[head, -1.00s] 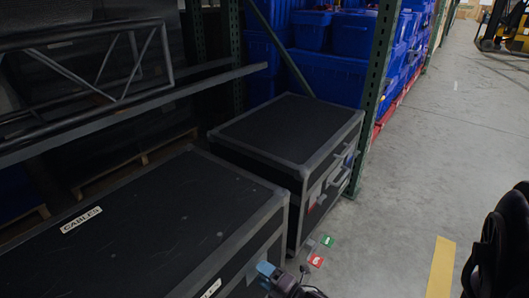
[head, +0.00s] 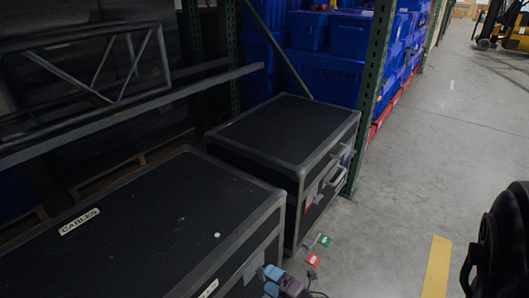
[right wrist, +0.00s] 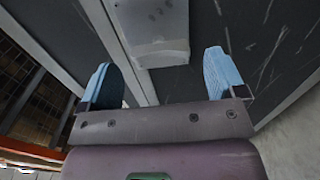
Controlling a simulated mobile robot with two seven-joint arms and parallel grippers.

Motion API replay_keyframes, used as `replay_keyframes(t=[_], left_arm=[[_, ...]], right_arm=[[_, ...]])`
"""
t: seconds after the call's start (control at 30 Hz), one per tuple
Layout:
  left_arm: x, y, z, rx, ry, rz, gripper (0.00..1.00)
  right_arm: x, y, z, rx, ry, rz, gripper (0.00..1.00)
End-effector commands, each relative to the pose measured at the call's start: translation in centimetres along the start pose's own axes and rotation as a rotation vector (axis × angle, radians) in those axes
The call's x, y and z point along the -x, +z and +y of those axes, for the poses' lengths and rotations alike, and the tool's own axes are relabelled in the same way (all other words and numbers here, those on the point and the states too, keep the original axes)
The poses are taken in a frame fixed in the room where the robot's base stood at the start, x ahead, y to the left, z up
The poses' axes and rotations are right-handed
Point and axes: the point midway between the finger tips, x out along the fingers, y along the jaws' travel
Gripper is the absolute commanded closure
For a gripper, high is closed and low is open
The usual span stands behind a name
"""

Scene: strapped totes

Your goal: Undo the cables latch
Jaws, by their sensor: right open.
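The black case labelled CABLES (head: 140,230) fills the lower left of the head view, its lid closed. In the right wrist view a grey metal latch (right wrist: 155,30) with a protruding lower lip lies on the dark case side. My right gripper (head: 271,280) is beside the case's right side at the bottom of the head view. In the right wrist view its two blue-padded fingers (right wrist: 158,62) are apart, one on each side of the latch's lower end. Nothing is held, and I cannot tell whether they touch the latch. My left gripper is not in view.
A second black case (head: 285,130) with side handles stands just behind. A green rack post (head: 372,95) stands beyond. Open concrete floor (head: 410,180) with a yellow stripe (head: 437,268) lies to the right.

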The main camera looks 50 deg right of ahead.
Motion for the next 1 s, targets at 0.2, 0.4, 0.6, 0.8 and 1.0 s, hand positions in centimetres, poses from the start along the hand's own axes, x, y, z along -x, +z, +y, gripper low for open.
replay_keyframes(t=[0.2, 0.4, 0.6, 0.8, 1.0], left_arm=[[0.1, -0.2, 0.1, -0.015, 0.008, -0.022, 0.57], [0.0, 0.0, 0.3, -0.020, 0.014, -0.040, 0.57], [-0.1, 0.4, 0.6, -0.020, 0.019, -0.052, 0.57], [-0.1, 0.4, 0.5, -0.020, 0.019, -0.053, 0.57], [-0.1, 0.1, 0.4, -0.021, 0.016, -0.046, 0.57]], right_arm=[[4.0, 0.0, 0.2, 0.000, 0.001, -0.002, 0.11], [6.4, 0.0, 0.1, 0.001, 0.001, -0.001, 0.11], [7.2, 0.0, 0.0, 0.000, 0.000, -0.001, 0.11], [7.2, 0.0, 0.0, 0.000, -0.001, 0.000, 0.11], [7.2, 0.0, 0.0, 0.000, -0.001, 0.000, 0.11]])
